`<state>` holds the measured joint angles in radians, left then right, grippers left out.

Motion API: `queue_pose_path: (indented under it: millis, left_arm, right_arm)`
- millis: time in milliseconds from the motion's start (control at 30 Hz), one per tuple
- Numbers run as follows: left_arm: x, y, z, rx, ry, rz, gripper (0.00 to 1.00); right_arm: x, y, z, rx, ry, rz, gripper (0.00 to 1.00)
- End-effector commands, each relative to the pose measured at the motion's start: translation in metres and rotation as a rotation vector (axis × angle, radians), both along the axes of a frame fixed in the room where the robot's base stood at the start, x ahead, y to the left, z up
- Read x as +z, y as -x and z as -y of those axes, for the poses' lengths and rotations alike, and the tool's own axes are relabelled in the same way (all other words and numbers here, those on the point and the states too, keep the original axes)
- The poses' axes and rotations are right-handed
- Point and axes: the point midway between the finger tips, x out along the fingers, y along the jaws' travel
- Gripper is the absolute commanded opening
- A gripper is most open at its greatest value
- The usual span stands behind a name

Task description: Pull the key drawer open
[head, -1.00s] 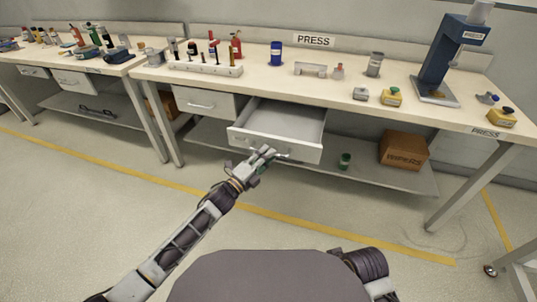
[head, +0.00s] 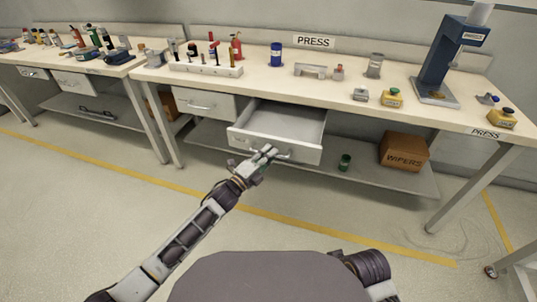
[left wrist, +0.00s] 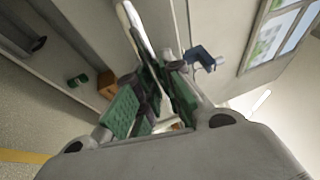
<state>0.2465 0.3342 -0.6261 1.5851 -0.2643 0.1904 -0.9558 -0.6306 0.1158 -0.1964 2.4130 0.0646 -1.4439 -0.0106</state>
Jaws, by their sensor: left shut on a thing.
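The key drawer (head: 283,123) stands pulled out from under the press bench in the head view, and its light grey inside looks empty. My left gripper (head: 267,154) is at the drawer's front face and shut on the drawer handle (head: 283,155), which its fingers partly hide. In the left wrist view the gripper's green-padded fingers (left wrist: 150,100) close around the pale handle area, where the exact contact is hard to make out. My right gripper does not show.
A second, closed drawer (head: 205,103) sits to the left. The bench top (head: 300,85) carries a blue press (head: 440,60) and several small items. On the lower shelf are a wipers box (head: 403,151) and a green can (head: 345,162). The floor in front is clear.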

Motion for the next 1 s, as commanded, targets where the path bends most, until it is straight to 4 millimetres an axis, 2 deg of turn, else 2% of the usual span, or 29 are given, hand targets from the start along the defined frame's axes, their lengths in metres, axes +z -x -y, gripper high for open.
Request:
queue_pose_path:
  millis: [167,333,600,733,967,1000]
  left_arm:
    - [-0.001,-0.002,0.000,0.000,-0.001,-0.001,0.00]
    - [-0.001,-0.012,0.003,0.000,-0.001,0.001,0.00]
    - [-0.002,-0.031,0.010,0.000,-0.001,0.000,0.00]
    - [-0.002,-0.034,0.011,0.000,-0.002,-0.002,0.00]
    - [-0.002,-0.034,0.011,0.001,-0.002,-0.002,0.00]
    - [-0.002,-0.034,0.011,0.001,-0.002,-0.002,0.11]
  right_arm:
    - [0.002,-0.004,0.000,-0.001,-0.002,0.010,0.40]
    - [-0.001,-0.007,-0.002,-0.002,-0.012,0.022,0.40]
    - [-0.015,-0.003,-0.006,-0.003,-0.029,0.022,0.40]
    - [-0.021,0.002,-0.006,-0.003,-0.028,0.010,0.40]
    - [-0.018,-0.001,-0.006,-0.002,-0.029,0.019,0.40]
    - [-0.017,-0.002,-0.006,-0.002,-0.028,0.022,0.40]
